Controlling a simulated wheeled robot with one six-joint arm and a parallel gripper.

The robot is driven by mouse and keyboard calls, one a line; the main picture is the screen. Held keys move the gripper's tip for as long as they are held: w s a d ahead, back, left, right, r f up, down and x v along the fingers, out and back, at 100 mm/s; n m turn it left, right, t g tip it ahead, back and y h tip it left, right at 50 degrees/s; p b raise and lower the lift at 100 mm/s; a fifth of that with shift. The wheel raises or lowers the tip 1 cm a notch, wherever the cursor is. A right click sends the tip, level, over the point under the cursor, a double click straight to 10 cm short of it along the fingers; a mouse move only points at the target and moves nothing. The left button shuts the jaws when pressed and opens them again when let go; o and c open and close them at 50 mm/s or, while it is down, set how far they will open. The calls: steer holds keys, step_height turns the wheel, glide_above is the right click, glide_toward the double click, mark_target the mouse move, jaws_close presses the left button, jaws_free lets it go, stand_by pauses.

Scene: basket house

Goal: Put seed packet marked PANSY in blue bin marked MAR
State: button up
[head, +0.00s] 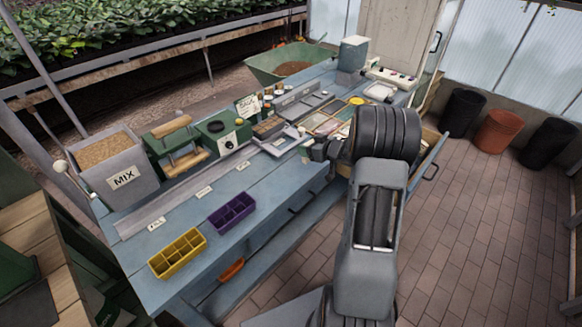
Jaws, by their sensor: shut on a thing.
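My gripper (312,150) shows only in part, at the left of my wrist over the blue bench (190,215). It is shut on a small pale thing, mostly hidden; I cannot read any word on it or tell whether it is the PANSY packet. A yellow divided bin (177,253) and a purple divided bin (232,212) stand on the near left part of the bench. Small white label cards stand behind them, too small to read. I cannot make out a blue bin or the mark MAR. My arm covers part of the bench's right side.
A grey tub marked MIX (121,168), a green device with a wooden handle (176,146) and a green box with a dial (224,131) line the bench's back. A drawer (432,153) stands open at the right. Bench right of the purple bin looks clear.

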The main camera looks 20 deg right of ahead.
steer(key=a+f, duration=0.1)
steer(key=f, duration=0.1)
steer(key=w+a+f, duration=0.1)
steer(key=a+f, duration=0.1)
steer(key=w+a+f, duration=0.1)
steer(key=a+f, duration=0.1)
steer(key=shift+w+a, duration=0.15)
steer(key=shift+w, duration=0.05)
steer(key=shift+w+a+f, duration=0.1)
steer(key=shift+a+f, duration=0.05)
steer(key=shift+f, duration=0.4)
steer(key=shift+a+f, duration=0.15)
steer(key=shift+f, duration=0.95)
steer(key=shift+f, duration=0.2)
steer(key=o, duration=0.4)
steer(key=shift+f, duration=0.1)
steer(key=o, duration=0.5)
